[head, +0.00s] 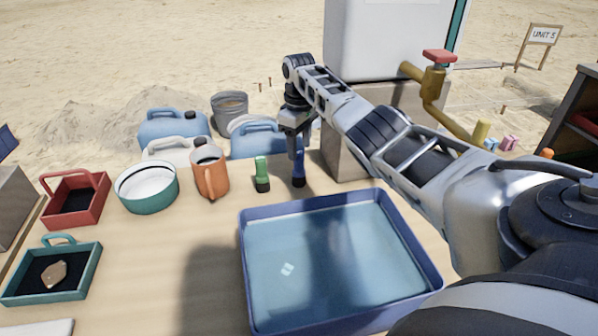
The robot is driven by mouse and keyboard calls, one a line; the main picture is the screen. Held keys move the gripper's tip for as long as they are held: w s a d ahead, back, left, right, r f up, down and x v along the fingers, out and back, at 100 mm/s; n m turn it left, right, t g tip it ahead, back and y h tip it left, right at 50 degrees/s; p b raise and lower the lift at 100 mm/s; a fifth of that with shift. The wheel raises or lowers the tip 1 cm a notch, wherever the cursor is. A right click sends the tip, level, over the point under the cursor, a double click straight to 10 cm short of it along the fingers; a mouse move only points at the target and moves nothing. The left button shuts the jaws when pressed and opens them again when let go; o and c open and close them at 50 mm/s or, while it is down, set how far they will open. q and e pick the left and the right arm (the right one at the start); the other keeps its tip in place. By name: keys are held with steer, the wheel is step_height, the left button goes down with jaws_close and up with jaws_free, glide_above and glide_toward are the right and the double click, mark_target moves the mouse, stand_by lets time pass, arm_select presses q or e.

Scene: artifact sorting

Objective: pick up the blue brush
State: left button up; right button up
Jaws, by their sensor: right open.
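The blue brush (299,170) stands upright on the table behind the large blue tray, its dark bristle end down. My right gripper (296,150) points down at the brush's upper part, with its fingers open. The fingers partly cover the brush, and I cannot tell whether they touch it. A green brush (262,172) stands upright just to the left. My left gripper is not in view.
The water-filled blue tray (240,262) fills the front middle. An orange mug (210,175), a white-and-teal bowl (147,192), a red caddy (98,207) and a teal caddy (90,275) stand left. Jugs (172,128) and a bucket (230,108) are behind. A brass tap (432,95) is at right.

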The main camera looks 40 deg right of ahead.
mark_target(299, 152)
steer(key=shift+f, duration=1.6)
steer(key=c, duration=1.1)
jaws_close()
steer(key=shift+r, duration=0.1)
